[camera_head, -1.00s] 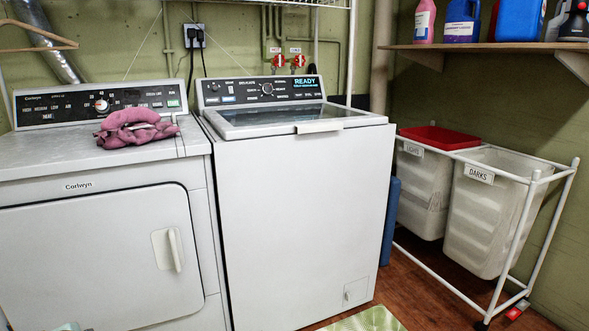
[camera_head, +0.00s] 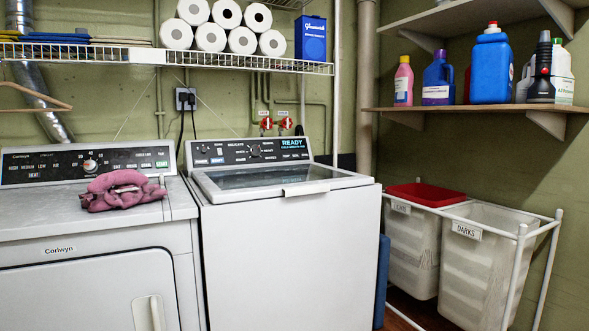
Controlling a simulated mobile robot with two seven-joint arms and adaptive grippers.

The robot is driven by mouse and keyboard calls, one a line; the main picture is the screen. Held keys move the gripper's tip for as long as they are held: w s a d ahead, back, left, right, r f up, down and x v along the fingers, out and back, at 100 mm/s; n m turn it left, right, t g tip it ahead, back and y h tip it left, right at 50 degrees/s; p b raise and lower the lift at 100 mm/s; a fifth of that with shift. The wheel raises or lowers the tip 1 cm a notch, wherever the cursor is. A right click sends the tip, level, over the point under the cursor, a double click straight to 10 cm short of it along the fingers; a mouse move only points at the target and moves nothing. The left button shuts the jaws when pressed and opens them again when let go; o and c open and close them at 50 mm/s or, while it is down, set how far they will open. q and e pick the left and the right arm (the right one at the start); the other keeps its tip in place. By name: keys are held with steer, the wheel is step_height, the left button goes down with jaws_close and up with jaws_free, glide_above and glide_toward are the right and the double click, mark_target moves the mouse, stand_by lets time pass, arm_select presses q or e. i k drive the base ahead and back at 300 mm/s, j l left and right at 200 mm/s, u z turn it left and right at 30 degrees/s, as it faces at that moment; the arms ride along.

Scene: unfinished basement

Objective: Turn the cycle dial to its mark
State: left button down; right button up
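The top-loading washer (camera_head: 285,255) stands in the middle of the head view with its lid down. Its black control panel (camera_head: 250,151) carries a small round cycle dial (camera_head: 255,150) near the middle, and a lit display reads READY (camera_head: 292,144). The dial's mark and pointer are too small to read. Neither gripper is in view.
A pink cloth bundle (camera_head: 122,192) lies on the dryer. A wire shelf (camera_head: 200,62) holds paper rolls above. A rack with bins labelled LIGHTS (camera_head: 408,250) and DARKS (camera_head: 480,265) stands right of the washer, below a shelf (camera_head: 480,108) of bottles.

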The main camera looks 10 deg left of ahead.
mark_target(255, 150)
steer(key=i+l+u, duration=0.15)
steer(key=u, duration=0.55)
steer(key=i+l+u, duration=0.15)
steer(key=l, duration=0.2)
steer(key=l+u, duration=0.15)
steer(key=l, duration=0.2)
steer(key=i+l+u, duration=0.15)
steer(key=l, duration=0.25)
